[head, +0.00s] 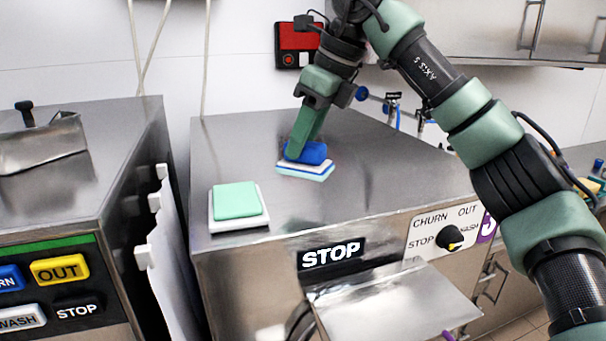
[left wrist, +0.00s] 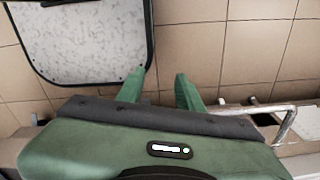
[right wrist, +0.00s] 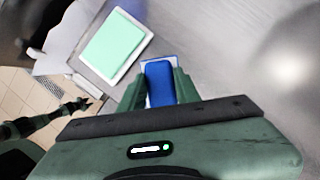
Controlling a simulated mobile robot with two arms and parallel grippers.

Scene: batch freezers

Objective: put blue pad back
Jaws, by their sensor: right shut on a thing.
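The blue pad (head: 309,153) is between the fingers of my right gripper (head: 300,148), which is shut on it. The right wrist view shows the blue pad (right wrist: 159,84) between both fingers. Directly below it lies a flat white pad with blue and pale-teal edges (head: 305,172) on the steel machine top (head: 400,178). I cannot tell whether the blue pad touches it. A green pad on a white base (head: 238,201) lies near the front left corner of the same top. My left gripper (left wrist: 158,86) is open and empty above the tiled floor.
A second machine (head: 75,210) with a steel pan (head: 42,145) stands at left, across a narrow gap. A red switch box (head: 298,44) is on the back wall. A steel spout or tray (head: 390,305) juts out in front. The machine top is clear around the pads.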

